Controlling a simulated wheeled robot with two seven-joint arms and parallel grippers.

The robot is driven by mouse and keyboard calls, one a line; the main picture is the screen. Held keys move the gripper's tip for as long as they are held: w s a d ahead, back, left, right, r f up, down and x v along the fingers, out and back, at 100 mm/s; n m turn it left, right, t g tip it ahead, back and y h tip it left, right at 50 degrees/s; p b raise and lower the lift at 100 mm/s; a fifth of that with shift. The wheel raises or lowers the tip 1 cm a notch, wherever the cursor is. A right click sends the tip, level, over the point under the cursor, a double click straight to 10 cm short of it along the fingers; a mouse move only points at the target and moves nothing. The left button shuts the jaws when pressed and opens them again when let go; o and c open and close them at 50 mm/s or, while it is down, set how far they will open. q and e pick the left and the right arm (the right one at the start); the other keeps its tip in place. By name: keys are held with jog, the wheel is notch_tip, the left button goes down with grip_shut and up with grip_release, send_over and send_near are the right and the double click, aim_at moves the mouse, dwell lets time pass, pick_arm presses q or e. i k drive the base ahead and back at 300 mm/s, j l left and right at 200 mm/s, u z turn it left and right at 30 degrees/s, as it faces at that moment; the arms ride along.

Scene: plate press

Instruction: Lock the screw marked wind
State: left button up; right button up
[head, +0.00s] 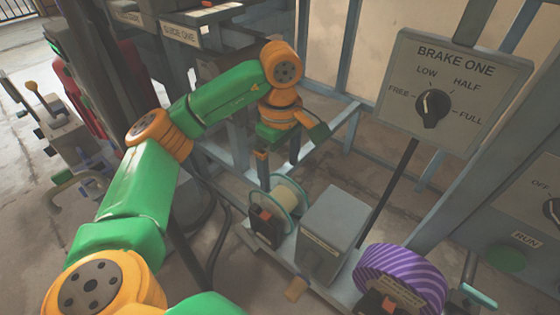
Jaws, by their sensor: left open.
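My left gripper (278,162) points down with its two fingers apart, above a spool of pale thread (289,199) with teal rims. It holds nothing that I can see. Beside the spool is a dark block with an orange-red top (264,220) and a small label. A grey box (336,225) stands to its right, with a tan knob (296,288) low at its front. I cannot read a "wind" mark on any part, so I cannot tell which is that screw. My right gripper is not in view.
A "BRAKE ONE" panel (447,85) with a black dial (432,108) stands at the upper right. A purple striped roll (402,277) sits at lower right, near a green RUN button (506,257). Blue-grey frame bars (344,75) surround the gripper.

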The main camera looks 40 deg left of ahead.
aim_at(247, 236)
jog(key=k, duration=1)
